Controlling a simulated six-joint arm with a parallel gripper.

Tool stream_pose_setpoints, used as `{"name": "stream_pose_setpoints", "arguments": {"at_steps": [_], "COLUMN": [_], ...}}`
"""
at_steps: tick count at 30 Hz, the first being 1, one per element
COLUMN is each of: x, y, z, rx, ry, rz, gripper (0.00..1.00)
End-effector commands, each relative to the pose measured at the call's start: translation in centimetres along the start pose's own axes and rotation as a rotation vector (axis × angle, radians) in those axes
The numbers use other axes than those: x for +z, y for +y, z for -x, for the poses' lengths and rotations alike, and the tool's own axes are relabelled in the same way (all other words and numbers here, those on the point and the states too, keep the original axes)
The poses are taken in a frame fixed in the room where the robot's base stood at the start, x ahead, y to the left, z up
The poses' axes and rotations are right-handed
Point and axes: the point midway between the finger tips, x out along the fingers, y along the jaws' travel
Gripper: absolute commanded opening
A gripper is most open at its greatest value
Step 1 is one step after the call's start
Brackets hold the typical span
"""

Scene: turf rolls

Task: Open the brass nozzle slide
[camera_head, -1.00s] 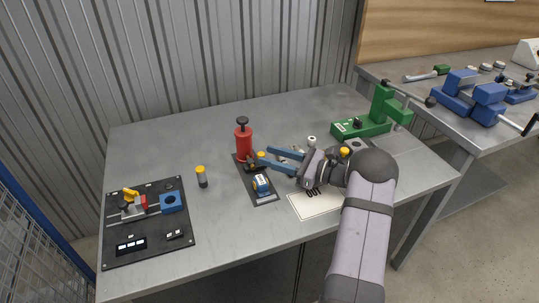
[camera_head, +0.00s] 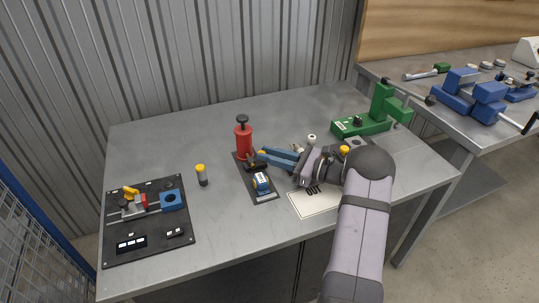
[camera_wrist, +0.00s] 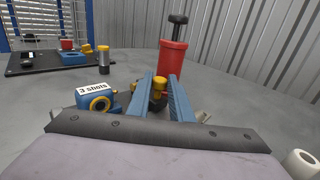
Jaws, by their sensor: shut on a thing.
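A red cylinder with a black top knob (camera_head: 243,142) stands upright on a dark plate on the grey table. It also shows in the wrist view (camera_wrist: 173,62). At its foot is the brass nozzle slide with a yellow-gold top (camera_wrist: 159,81), small and partly hidden by my fingers. My gripper (camera_head: 260,159) reaches in from the right, low over the plate. Its blue fingers (camera_wrist: 160,85) are shut on the brass part, one on each side. The exact contact is hard to see.
A blue unit labelled "3 shots" (camera_wrist: 93,95) sits close on the plate, left of the fingers in the wrist view. A yellow-capped grey cylinder (camera_head: 202,176), a black fixture board (camera_head: 150,245), a green press (camera_head: 375,118) and a white card (camera_head: 312,203) are around. The back left table is clear.

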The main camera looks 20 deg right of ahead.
Motion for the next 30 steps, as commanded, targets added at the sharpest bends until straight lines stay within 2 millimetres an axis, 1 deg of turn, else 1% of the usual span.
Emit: {"name": "stream_pose_setpoints", "arguments": {"at_steps": [1,2,3,4,13,17,20,27,30], "x": [0.0,0.0,0.0,0.0,0.0,-0.1,-0.1,-0.1,-0.1], "y": [0.0,0.0,0.0,0.0,0.0,0.0,-0.1,-0.1,-0.1], "z": [0.0,0.0,0.0,0.0,0.1,0.6,1.7,5.0,6.2], "rx": [0.001,0.000,0.001,0.001,0.000,-0.001,-0.003,-0.003,-0.002], "ry": [0.000,0.000,0.000,0.000,0.000,0.000,-0.001,0.000,0.000], "rz": [0.001,0.001,0.001,0.001,0.000,0.000,0.000,0.001,0.001], "gripper": [0.00,0.22,0.31,0.38,0.38,0.38,0.38,0.38,0.38]}}
